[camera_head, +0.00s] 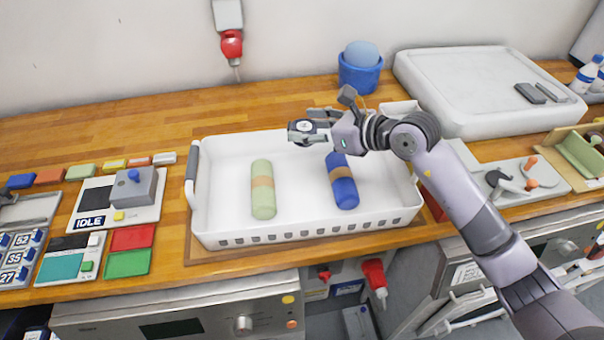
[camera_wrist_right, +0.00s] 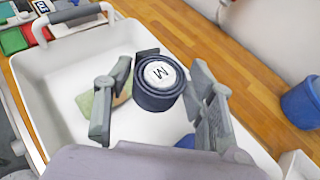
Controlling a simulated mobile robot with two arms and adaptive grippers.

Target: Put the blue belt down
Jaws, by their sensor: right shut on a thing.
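The blue belt is a dark blue roll with a white "M" label on top. It shows clearly in the right wrist view (camera_wrist_right: 157,90) and as a small dark roll in the head view (camera_head: 303,136). My right gripper (camera_head: 312,127) is shut on it, with one finger on each side, and holds it above the white basket (camera_head: 209,222), over its back middle part. In the wrist view the basket floor shows below the belt. My left gripper is not in view.
In the basket lie a green roll (camera_head: 262,200) at left and a blue roll (camera_head: 345,192) at right, each with a tan band; bare floor lies between them. A blue bucket (camera_head: 359,77) stands behind. A white tray (camera_head: 420,90) is at back right; panels (camera_head: 92,220) are at left.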

